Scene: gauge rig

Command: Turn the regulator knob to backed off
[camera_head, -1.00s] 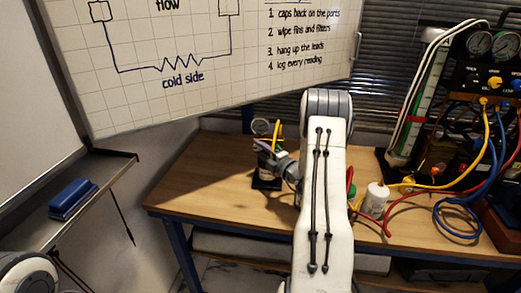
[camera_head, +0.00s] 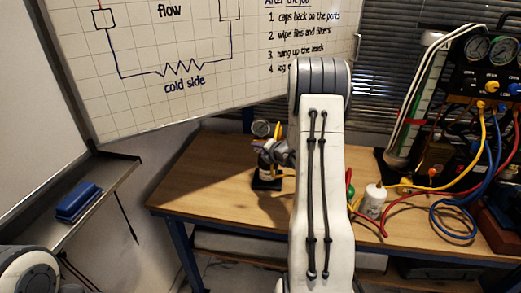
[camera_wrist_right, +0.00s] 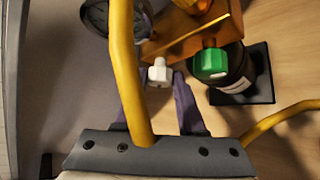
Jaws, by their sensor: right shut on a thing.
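The regulator (camera_wrist_right: 185,30) is a brass-coloured body with a dark gauge (camera_wrist_right: 97,14) beside it in the right wrist view. The white regulator knob (camera_wrist_right: 159,71) sits between the purple fingers of my right gripper (camera_wrist_right: 161,84), which is shut on it. A yellow hose (camera_wrist_right: 125,75) crosses in front and hides most of the left finger. In the head view my right gripper (camera_head: 268,150) is at the rig on the table's left part, partly hidden by my arm. My left gripper is not in view.
A green knob (camera_wrist_right: 210,64) tops a dark bottle close by the fingers. The wooden table (camera_head: 200,185) is clear left of the rig. A white bottle (camera_head: 374,201), hoses and a gauge manifold (camera_head: 490,75) stand to the right. A whiteboard (camera_head: 200,45) hangs behind.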

